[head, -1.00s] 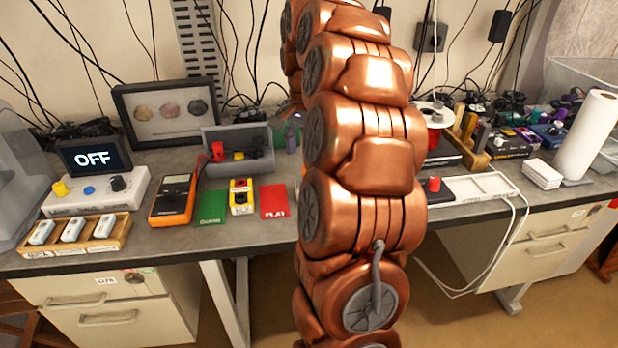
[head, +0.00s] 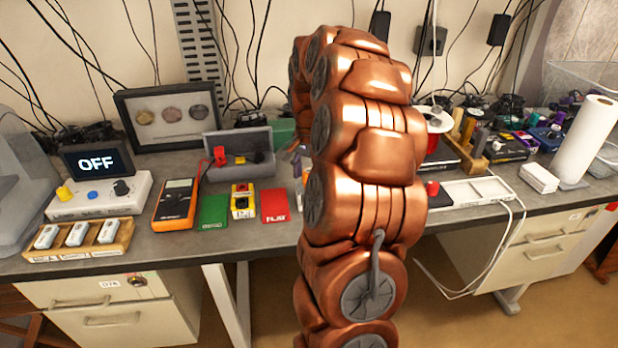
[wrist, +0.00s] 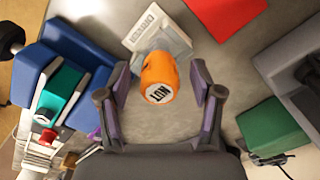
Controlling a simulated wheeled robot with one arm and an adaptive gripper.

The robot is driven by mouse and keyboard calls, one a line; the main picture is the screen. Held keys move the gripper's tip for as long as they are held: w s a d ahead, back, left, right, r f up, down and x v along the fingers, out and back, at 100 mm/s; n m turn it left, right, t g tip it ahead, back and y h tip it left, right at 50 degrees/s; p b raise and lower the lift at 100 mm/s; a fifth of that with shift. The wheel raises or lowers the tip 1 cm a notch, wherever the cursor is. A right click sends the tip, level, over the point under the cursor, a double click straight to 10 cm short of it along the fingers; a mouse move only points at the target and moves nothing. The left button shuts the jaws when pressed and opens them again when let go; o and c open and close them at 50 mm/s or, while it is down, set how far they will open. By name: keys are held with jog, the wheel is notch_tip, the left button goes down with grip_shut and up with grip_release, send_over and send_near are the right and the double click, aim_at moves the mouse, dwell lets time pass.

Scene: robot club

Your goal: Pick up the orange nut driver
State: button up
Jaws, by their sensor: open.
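The orange nut driver (wrist: 158,77) shows in the wrist view, its round end labelled "NUT" facing the camera. It appears to stand on a pale grey holder (wrist: 158,33) with lettering on it. My gripper (wrist: 160,88) is open, with one purple-padded finger on each side of the orange handle. I see gaps between the handle and both fingers. In the head view my copper arm hides the nut driver.
In the wrist view a blue holder (wrist: 62,48) with a teal item is close on the left, and a green block (wrist: 272,128) is at right. In the head view a red mat (head: 275,205), yellow button box (head: 242,200) and multimeter (head: 176,203) lie left of my arm.

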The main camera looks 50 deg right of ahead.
jog(key=shift+f, duration=0.6)
grip_shut()
jog(key=shift+r, duration=0.1)
jog(key=shift+r+b, duration=1.1)
jog(key=shift+r, duration=3.85)
jog(key=c, duration=0.6)
grip_release()
jog(key=c, duration=0.5)
jog(key=shift+c, duration=0.2)
